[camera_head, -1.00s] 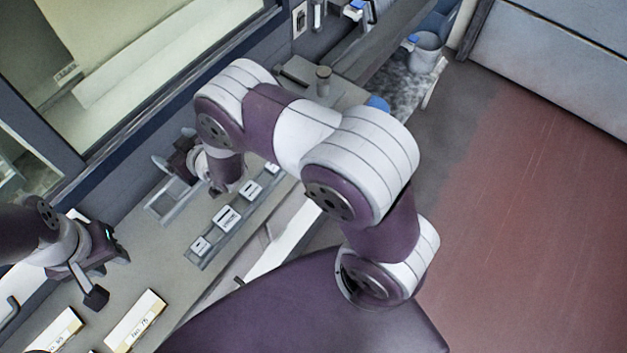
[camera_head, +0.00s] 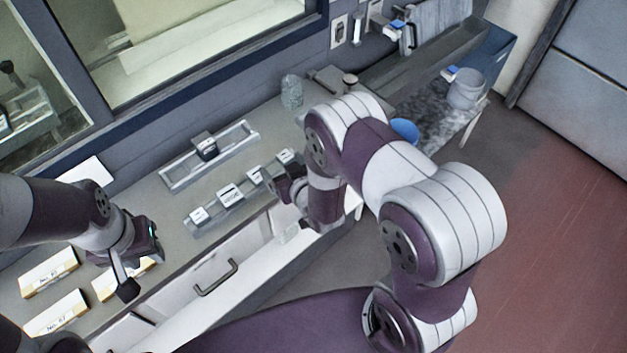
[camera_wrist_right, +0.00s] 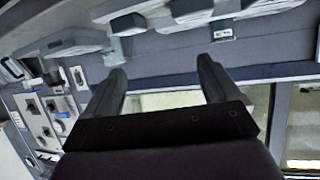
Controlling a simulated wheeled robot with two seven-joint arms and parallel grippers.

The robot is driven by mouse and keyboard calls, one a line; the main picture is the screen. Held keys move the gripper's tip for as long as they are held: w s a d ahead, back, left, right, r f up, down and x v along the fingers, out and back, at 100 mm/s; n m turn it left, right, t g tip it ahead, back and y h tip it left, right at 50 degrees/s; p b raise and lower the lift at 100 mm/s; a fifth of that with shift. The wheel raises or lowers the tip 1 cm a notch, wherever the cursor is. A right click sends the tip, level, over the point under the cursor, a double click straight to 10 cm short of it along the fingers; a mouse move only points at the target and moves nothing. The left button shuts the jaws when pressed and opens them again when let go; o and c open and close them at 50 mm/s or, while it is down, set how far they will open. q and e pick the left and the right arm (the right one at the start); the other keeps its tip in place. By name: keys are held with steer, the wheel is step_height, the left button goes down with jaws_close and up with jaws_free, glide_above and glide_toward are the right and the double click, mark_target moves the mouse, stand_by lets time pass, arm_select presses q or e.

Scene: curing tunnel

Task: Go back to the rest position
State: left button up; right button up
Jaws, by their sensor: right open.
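My right arm reaches across the middle of the head view, and its gripper (camera_head: 284,190) hangs near the counter's front edge, beside the strip of labelled blocks (camera_head: 230,198). In the right wrist view, the two fingers of this gripper (camera_wrist_right: 163,82) stand apart with nothing between them. My left gripper (camera_head: 128,275) is at the left, over the white labelled boxes (camera_head: 50,272). Its finger gap is not clear, and I see nothing held in it.
A metal rail frame (camera_head: 180,181) with a small dark block (camera_head: 205,146) lies on the counter (camera_head: 150,205). A glass jar (camera_head: 291,92) stands behind. A drawer handle (camera_head: 216,279) sticks out in front. A bucket (camera_head: 466,90) is at upper right; open floor (camera_head: 560,230) lies right.

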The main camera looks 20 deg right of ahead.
steer(key=s+d+f+m+h+b, duration=0.1)
steer(key=s+d+f+h, duration=0.1)
steer(key=d, duration=0.4)
steer(key=shift+s+f+m, duration=0.3)
steer(key=shift+s+f, duration=0.05)
steer(key=shift+s, duration=0.15)
steer(key=shift+d, duration=0.1)
